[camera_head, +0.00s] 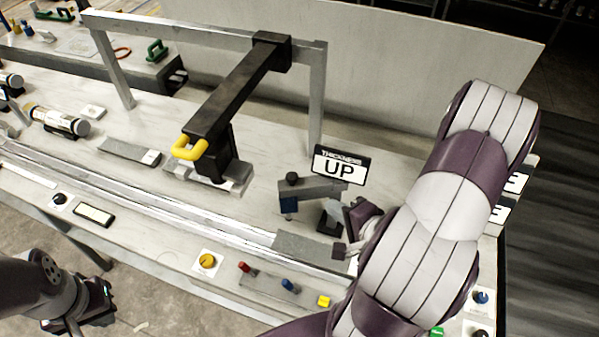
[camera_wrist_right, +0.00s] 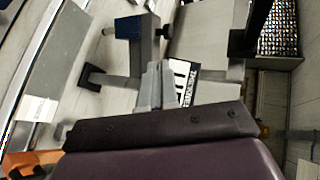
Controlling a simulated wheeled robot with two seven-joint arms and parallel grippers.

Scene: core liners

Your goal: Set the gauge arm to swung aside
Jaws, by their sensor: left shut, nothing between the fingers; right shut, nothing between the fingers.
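The thickness gauge stands right of centre in the head view. Its grey arm (camera_head: 318,190) has a dark knob and a blue tip (camera_head: 288,204) at the left end, over the bench. In the right wrist view, the blue part (camera_wrist_right: 128,27) shows near the top, and the sign (camera_wrist_right: 184,82) is partly hidden behind my fingers. My right gripper (camera_head: 342,249) is shut and empty, just in front of the gauge; contact cannot be told. My left gripper (camera_head: 80,306) is shut and empty at lower left, off the bench front.
A metal gantry frame (camera_head: 318,100) carries a black arm (camera_head: 235,92) with a yellow handle (camera_head: 190,148), left of the gauge. A rail (camera_head: 150,205) runs along the bench. A yellow knob (camera_head: 207,261) and several coloured controls line the front edge. A pale panel (camera_head: 390,80) stands behind.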

